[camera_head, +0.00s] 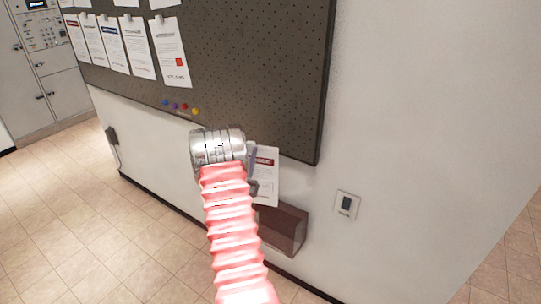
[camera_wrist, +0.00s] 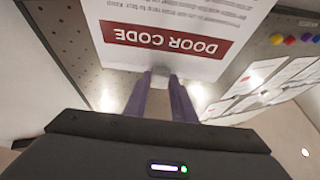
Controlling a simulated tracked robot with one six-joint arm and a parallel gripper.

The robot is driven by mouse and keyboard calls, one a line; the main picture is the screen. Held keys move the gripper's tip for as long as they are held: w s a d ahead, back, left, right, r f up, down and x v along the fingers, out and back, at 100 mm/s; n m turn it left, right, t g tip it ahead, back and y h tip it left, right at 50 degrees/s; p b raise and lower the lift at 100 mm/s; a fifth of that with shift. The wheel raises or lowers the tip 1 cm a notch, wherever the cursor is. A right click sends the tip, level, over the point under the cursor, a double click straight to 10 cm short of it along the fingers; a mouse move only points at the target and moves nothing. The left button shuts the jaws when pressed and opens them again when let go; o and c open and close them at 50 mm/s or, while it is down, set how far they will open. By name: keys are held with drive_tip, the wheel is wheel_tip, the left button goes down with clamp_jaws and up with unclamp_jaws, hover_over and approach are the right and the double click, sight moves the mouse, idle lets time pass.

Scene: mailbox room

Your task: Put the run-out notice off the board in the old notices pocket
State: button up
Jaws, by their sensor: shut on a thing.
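My gripper (camera_head: 253,168) is shut on a white notice (camera_head: 267,180) with a red band, below the lower edge of the pegboard (camera_head: 262,70). In the wrist view the notice (camera_wrist: 170,15) reads "DOOR CODE" upside down, and my purple fingers (camera_wrist: 163,82) meet at its edge by a small pale tab. A brown wall pocket (camera_head: 284,228) is on the wall just below the notice. The notice's lower edge shows close above or in front of the pocket; I cannot tell whether it is touching. Part of the notice and pocket is hidden by my arm.
Several other notices (camera_head: 171,55) hang on the board's upper left. Coloured pins (camera_head: 181,107) sit along its lower edge. A wall switch (camera_head: 346,205) is right of the pocket. Grey lockers (camera_head: 42,60) stand at far left. The tiled floor (camera_head: 90,230) is clear at left.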

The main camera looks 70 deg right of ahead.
sight(272, 180)
drive_tip(key=s+d+m+g, duration=0.1)
drive_tip(key=s+g, duration=0.1)
drive_tip(key=s+d+m+g, duration=0.1)
drive_tip(key=s+g, duration=0.1)
drive_tip(key=s+d+m+g, duration=0.1)
drive_tip(key=s, duration=0.1)
drive_tip(key=shift+s+d+g, duration=0.1)
drive_tip(key=shift+d+g, duration=0.15)
drive_tip(key=shift+g, duration=0.15)
drive_tip(key=shift+s+d+f+m+g, duration=0.15)
drive_tip(key=shift+s+m+g, duration=0.25)
drive_tip(key=shift+g, duration=0.3)
drive_tip(key=shift+f, duration=0.1)
drive_tip(key=shift+f, duration=6.65)
